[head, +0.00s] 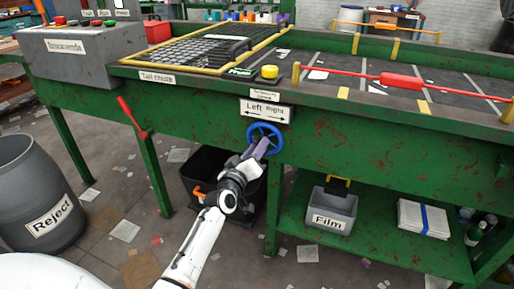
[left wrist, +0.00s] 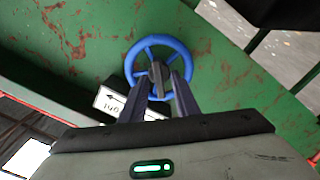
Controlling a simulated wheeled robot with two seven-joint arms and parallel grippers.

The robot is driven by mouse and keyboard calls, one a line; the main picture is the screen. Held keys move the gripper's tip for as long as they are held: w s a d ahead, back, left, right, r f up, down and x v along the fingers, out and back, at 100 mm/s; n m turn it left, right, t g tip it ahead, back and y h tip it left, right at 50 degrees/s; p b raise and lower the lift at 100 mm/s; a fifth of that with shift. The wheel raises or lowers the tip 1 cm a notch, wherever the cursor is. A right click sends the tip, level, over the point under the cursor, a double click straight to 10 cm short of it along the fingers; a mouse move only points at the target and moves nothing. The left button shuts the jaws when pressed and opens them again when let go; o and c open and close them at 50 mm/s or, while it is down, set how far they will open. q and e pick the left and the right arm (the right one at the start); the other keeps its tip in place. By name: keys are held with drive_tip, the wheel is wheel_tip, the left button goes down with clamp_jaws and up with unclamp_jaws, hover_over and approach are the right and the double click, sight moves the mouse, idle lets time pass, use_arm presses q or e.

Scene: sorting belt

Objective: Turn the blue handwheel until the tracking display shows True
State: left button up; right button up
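The blue handwheel (head: 276,129) is on the green front side of the belt table, just below the white "Left Right" arrow sign (head: 265,110). My left gripper (head: 262,146) reaches up to it from below. In the left wrist view the handwheel (left wrist: 187,52) is face-on, and the fingers of my left gripper (left wrist: 161,80) stand apart on either side of a dark grey piece at its centre. I cannot tell whether they touch it. The sign shows partly behind the fingers there. No display reading True or False is legible. My right gripper is not in view.
A yellow button (head: 270,72) sits on the table edge above the wheel. A red bar (head: 400,80) spans the belt at right. A black bin (head: 205,160) stands below the wheel, a "Film" box (head: 331,210) on the lower shelf and a grey "Reject" barrel (head: 35,190) at left.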

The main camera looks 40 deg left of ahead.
use_arm(q)
drive_tip(key=p+v, duration=0.1)
drive_tip(key=v, duration=0.9)
drive_tip(key=shift+s+p, duration=0.15)
drive_tip(key=shift+p, duration=0.15)
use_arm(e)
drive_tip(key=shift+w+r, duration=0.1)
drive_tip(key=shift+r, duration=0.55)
use_arm(q)
drive_tip(key=s+d+f+m+g+h+p, duration=0.2)
drive_tip(key=s+d+f+m, duration=0.4)
drive_tip(key=s+d, duration=0.5)
drive_tip(key=s+d+f+m+g+h+p, duration=0.3)
drive_tip(key=s+d+f+m+g+h, duration=0.2)
drive_tip(key=s+d+f, duration=0.5)
drive_tip(key=s+d+m+g, duration=0.1)
drive_tip(key=s+m, duration=0.1)
drive_tip(key=s, duration=0.1)
drive_tip(key=shift+s+d+g+p, duration=0.25)
drive_tip(key=shift+s+g+p, duration=0.05)
drive_tip(key=shift+s+g, duration=0.1)
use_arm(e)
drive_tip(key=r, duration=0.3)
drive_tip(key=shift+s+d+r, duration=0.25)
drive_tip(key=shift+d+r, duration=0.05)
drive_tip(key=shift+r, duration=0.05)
